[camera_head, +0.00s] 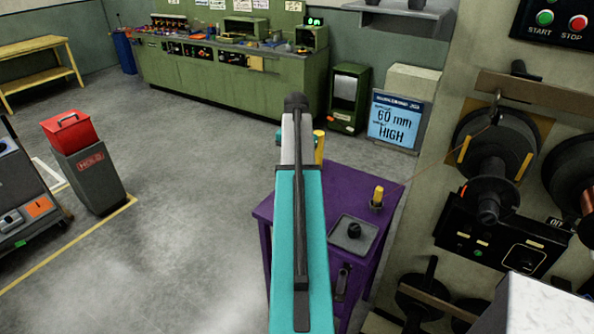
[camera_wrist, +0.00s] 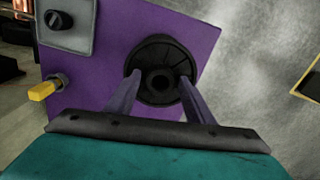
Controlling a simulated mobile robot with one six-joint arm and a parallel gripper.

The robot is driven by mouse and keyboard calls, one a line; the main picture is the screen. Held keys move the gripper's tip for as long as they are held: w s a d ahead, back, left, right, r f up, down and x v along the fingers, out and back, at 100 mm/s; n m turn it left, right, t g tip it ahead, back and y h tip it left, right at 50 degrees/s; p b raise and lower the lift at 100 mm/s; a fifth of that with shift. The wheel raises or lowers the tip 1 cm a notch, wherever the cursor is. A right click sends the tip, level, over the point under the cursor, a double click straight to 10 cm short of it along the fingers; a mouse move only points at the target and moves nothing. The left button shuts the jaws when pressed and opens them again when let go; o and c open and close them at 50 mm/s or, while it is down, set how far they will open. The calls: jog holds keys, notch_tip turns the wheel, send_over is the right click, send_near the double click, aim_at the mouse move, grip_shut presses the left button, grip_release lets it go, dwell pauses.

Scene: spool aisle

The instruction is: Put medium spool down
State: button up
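The medium spool (camera_wrist: 163,51) is round and black with a central hole. It shows in the wrist view with its face toward the camera, in front of the purple table (camera_wrist: 202,25). My gripper (camera_wrist: 160,80) has one finger on each side of the spool's hub and looks shut on it. I cannot tell whether the spool touches the tabletop or is just above it. In the head view the teal arm hides the spool and the fingers. The purple table (camera_head: 320,190) lies behind and right of the arm there.
On the table are a grey tray (camera_head: 338,242) with a black knob and a yellow-topped post (camera_head: 377,195); both also show left in the wrist view. A machine with a large spool (camera_head: 500,140) stands right. A red-lidded HOLD bin (camera_head: 88,180) stands left. Floor between is clear.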

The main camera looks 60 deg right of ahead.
jog(key=shift+o, duration=0.2)
jog(key=shift+r, duration=0.15)
notch_tip(320, 180, up, 12)
jog(key=p, duration=0.5)
dwell(0.4)
dwell(0.6)
